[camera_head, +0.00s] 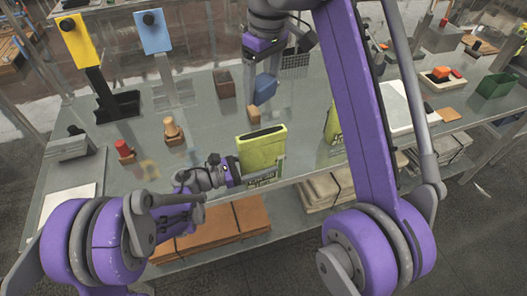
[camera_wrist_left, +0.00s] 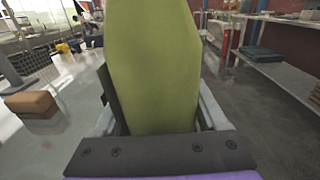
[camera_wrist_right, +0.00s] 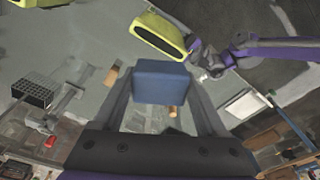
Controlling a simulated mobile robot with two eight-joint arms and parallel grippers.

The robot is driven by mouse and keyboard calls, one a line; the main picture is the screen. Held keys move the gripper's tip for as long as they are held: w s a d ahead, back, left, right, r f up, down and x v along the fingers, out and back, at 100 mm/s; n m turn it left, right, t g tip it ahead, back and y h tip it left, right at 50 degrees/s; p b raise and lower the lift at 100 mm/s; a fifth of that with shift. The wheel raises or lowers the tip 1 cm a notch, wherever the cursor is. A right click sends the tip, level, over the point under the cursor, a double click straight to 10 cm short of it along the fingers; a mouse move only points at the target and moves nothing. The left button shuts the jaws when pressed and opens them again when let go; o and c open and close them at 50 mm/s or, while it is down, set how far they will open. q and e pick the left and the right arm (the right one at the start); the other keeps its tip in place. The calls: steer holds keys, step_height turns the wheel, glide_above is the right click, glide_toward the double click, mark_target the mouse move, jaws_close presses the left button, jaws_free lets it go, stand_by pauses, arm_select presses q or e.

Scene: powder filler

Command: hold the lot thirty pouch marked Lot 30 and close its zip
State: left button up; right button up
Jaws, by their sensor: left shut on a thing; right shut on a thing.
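A yellow-green pouch (camera_head: 262,152) is upright at the table's front edge, its dark top mouth open. Its front label is too small to read. My left gripper (camera_head: 236,174) is shut on its lower left side; the pouch fills the left wrist view (camera_wrist_left: 155,65) between the fingers. My right gripper (camera_head: 264,72) is shut on a blue block (camera_head: 265,90), held behind and above the pouch. In the right wrist view, the blue block (camera_wrist_right: 162,82) sits between the fingers, apart from the open pouch (camera_wrist_right: 160,32). A second yellow-green pouch (camera_head: 333,125) is partly hidden by my right arm.
Two wooden pegs, one red-topped (camera_head: 124,150) and one tan (camera_head: 173,130), stand at the left. Yellow (camera_head: 77,38) and blue (camera_head: 152,32) panels stand behind. A small tan block (camera_head: 254,113) lies below the blue block. A green bin (camera_head: 494,85) is far right.

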mark_target(270, 131)
steer(key=a+f+m, duration=0.1)
steer(key=s+a+f+m, duration=0.1)
steer(key=a+f, duration=0.1)
steer(key=a+f+m+h, duration=0.1)
steer(key=f+m, duration=0.1)
steer(key=shift+s+a+g, duration=0.15)
steer(key=shift+s+g, duration=0.1)
steer(key=shift+g, duration=0.15)
steer(key=shift+f, duration=2.5)
steer(key=shift+f, duration=0.55)
steer(key=shift+d, duration=0.2)
steer(key=shift+w+d, duration=0.2)
steer(key=shift+d, duration=0.25)
steer(key=shift+w+d, duration=0.2)
steer(key=shift+d, duration=0.25)
steer(key=shift+w+d, duration=0.1)
steer(key=shift+d, duration=0.1)
steer(key=shift+w+d+r, duration=0.1)
steer(key=shift+w+d, duration=0.2)
steer(key=shift+d, duration=0.5)
steer(key=shift+d, duration=0.1)
steer(key=shift+w+d, duration=0.2)
steer(key=shift+d, duration=0.3)
steer(key=shift+w+d, duration=0.2)
steer(key=shift+d, duration=0.3)
